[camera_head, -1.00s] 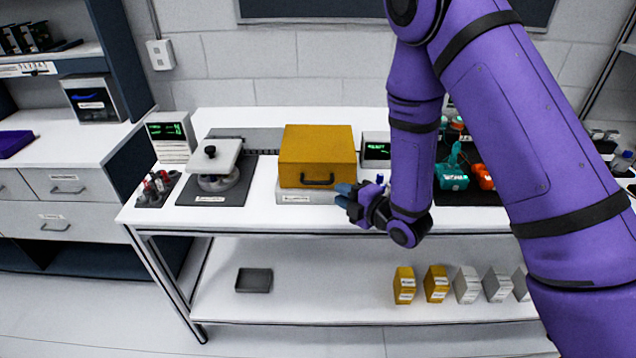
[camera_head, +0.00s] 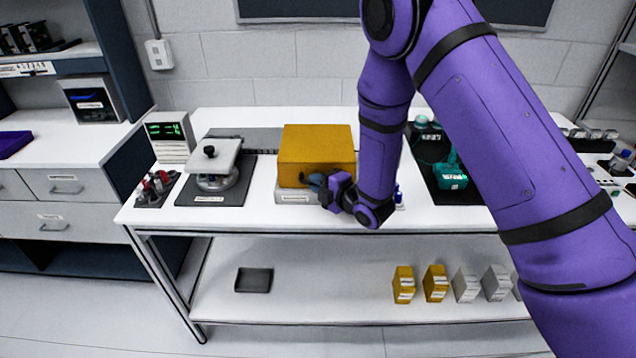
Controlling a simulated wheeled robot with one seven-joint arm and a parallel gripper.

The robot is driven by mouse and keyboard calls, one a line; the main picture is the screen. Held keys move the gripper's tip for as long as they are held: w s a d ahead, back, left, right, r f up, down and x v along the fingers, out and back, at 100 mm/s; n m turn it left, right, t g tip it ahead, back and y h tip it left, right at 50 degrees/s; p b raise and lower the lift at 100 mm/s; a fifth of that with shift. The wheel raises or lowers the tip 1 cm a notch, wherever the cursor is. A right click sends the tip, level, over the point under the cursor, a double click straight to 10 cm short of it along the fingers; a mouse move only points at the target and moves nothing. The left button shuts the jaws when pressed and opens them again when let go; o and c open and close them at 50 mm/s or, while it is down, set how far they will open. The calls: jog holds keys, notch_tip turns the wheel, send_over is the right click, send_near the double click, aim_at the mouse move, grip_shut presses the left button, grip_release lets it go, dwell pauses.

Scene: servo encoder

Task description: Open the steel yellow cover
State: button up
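The yellow cover (camera_head: 316,143) is a box-like lid in the middle of the white bench, seated on a light grey base (camera_head: 290,196) with a label. A dark handle is on the lower part of its front face. My gripper (camera_head: 318,183) is at this front face, right at the handle, and hides most of it. The fingertips are small and partly hidden by the gripper body, so I cannot tell whether they are open or shut, or whether they touch the handle. The cover looks level and closed.
To the left stand a device with a white top plate (camera_head: 214,155) on a dark mat and a green-digit display (camera_head: 170,135). To the right, a teal tool (camera_head: 451,172) lies on a dark mat. The lower shelf holds small yellow and grey boxes and a dark tray (camera_head: 254,280).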

grip_shut()
jog(key=shift+r, duration=0.1)
